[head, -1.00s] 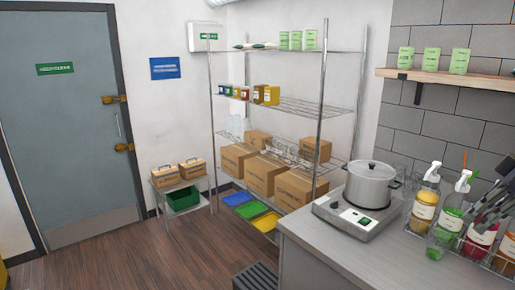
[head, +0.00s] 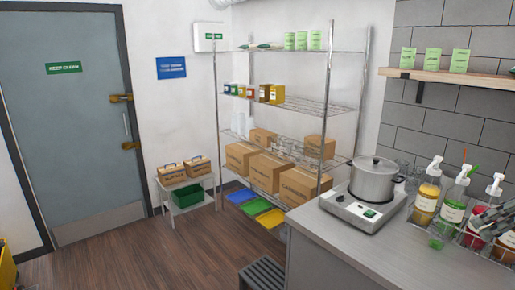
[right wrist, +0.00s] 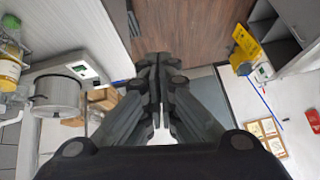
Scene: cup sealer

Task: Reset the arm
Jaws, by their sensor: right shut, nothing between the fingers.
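My right gripper (head: 484,227) shows at the right edge of the head view as dark grey fingers over the sauce bottles. It also shows in the right wrist view (right wrist: 159,100), with its fingers together and nothing between them. Part of it is cut off by the frame edge in the head view. My left gripper is not in view.
A steel pot (head: 374,179) stands on a cooker (head: 364,209) on the grey counter (head: 345,250). Pump bottles (head: 453,208) stand in a wire rack at the right. A wire shelf (head: 305,106) holds boxes. The wooden floor (head: 115,250) before the door is clear.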

